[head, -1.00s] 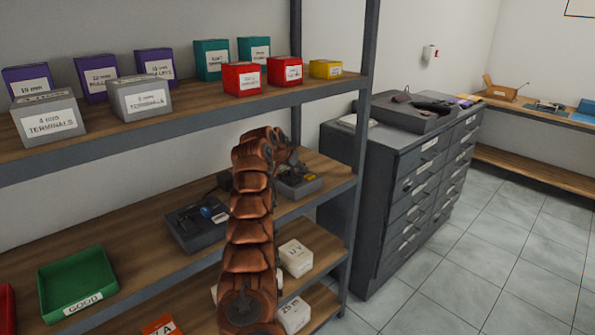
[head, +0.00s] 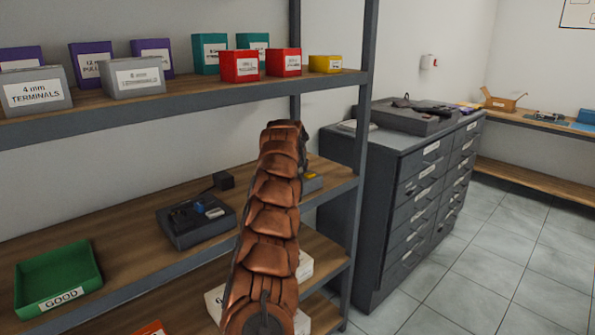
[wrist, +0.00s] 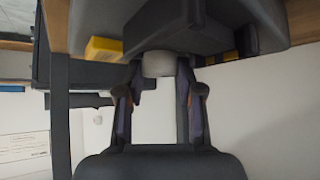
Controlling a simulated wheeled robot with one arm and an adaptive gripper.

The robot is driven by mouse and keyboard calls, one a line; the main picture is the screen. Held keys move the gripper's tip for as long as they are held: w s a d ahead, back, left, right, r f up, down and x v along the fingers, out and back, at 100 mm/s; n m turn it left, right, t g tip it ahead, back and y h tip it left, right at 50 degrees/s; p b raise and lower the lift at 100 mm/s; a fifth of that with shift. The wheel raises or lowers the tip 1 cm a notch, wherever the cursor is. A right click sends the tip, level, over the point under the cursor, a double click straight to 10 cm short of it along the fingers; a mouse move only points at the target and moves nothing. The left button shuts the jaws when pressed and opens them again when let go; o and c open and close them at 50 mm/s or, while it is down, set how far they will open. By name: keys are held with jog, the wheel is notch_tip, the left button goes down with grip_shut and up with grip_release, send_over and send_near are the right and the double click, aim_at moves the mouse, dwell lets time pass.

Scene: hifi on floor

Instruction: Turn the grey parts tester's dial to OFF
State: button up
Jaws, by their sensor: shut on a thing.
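In the wrist view, the grey parts tester (wrist: 222,28) fills the top of the picture. Its pale round dial (wrist: 157,65) sits between the fingertips of my gripper (wrist: 161,72), which is shut on it. I cannot read any dial marking or tell where it points. In the head view, the tester (head: 313,185) stands on the middle shelf near the right post, mostly hidden behind my arm. The gripper and dial are hidden there too.
A yellow piece (wrist: 103,48) is beside the tester. Another dark device (head: 185,232) and a green GOOD tray (head: 58,283) are on the same shelf (head: 130,240). Labelled bins line the shelf above. A drawer cabinet (head: 400,190) stands right of the post (head: 362,150).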

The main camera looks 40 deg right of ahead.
jog(key=shift+n+t, duration=0.3)
jog(key=shift+n, duration=0.1)
dwell(0.3)
jog(key=o, duration=0.9)
jog(key=shift+c, duration=0.2)
jog(key=shift+r, duration=0.1)
jog(key=v, duration=1.2)
jog(key=shift+d, duration=0.15)
